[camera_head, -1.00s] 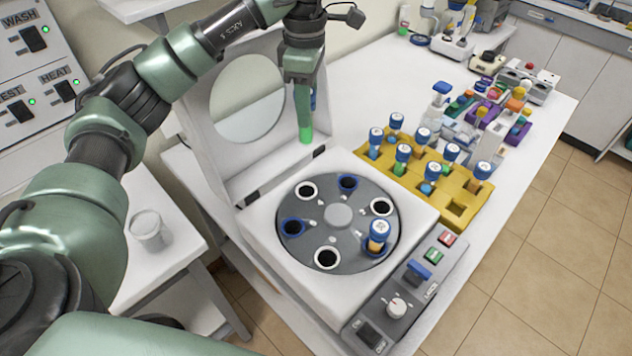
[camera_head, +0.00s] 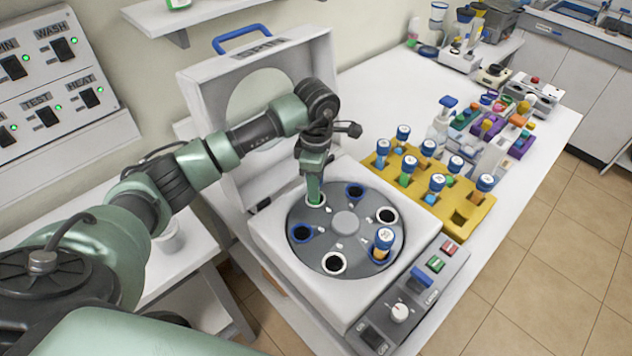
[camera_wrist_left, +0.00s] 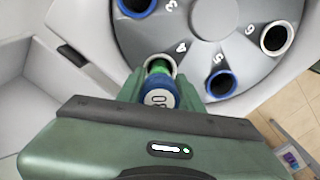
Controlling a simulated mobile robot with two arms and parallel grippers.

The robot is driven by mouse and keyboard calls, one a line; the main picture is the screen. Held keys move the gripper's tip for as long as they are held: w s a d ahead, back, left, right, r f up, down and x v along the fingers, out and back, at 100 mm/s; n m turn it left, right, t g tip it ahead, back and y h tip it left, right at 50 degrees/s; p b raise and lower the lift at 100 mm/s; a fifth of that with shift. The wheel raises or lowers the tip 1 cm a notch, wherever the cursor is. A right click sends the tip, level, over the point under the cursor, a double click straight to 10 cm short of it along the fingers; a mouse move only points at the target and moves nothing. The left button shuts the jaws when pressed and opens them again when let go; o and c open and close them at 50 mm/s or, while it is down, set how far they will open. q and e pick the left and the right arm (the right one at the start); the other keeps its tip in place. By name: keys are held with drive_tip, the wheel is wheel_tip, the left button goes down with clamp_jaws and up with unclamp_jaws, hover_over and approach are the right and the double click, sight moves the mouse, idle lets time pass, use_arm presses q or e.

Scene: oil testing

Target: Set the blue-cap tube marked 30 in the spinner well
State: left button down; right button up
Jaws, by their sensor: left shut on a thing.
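The tube (camera_head: 314,190) in my left gripper (camera_head: 315,172) has a green body and a blue cap (camera_wrist_left: 158,92), whose mark looks like 30 upside down in the left wrist view. My left gripper is shut on it, with the fingers on both sides of the cap. The tube is upright, its lower end at or in a white-rimmed well (camera_head: 316,204) at the rotor's back left; how deep it sits is hidden. The spinner rotor (camera_head: 345,246) holds another blue-capped tube (camera_head: 384,240) with orange contents in its right well. My right gripper is not in view.
The open spinner lid (camera_head: 215,110) stands behind the rotor. A yellow rack (camera_head: 455,200) with several blue-capped tubes stands to the right. The control panel (camera_head: 400,312) is in front. Other wells, blue-rimmed (camera_head: 301,233) and white-rimmed (camera_head: 334,263), are empty.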

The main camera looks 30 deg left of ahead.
use_arm(q)
drive_tip(key=shift+f, duration=0.6)
drive_tip(key=c, duration=0.9)
unclamp_jaws()
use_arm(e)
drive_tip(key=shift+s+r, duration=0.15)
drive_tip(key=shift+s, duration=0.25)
use_arm(q)
drive_tip(key=shift+r, duration=0.1)
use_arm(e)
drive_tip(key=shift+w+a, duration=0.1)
use_arm(q)
drive_tip(key=shift+r, duration=0.3)
wheel_tip(320, 180, up, 10)
drive_tip(key=b, duration=0.4)
drive_tip(key=shift+r, duration=0.65)
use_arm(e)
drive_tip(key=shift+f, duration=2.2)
